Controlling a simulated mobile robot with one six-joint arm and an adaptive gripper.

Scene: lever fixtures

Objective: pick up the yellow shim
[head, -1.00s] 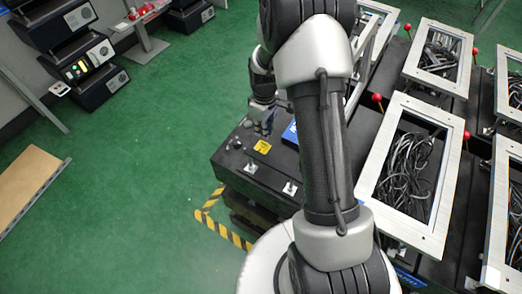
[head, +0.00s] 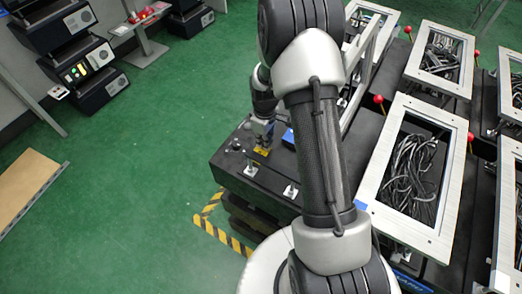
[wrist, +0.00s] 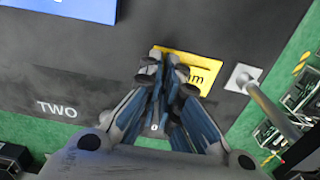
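The yellow shim (wrist: 205,66) is a flat yellow plate with dark lettering, partly hidden behind my fingers. It lies on the dark worktop (wrist: 60,75), and in the head view a small part of the shim (head: 261,151) shows just below my gripper (head: 262,138). I cannot tell whether the fingertips touch the shim.
A blue object (wrist: 75,8) lies beyond the shim at upper left. A metal lever fixture on a pale square base (wrist: 243,78) stands close to its right. White-framed boxes of cables (head: 412,170) fill the right side. Green floor (head: 130,170) is open at left.

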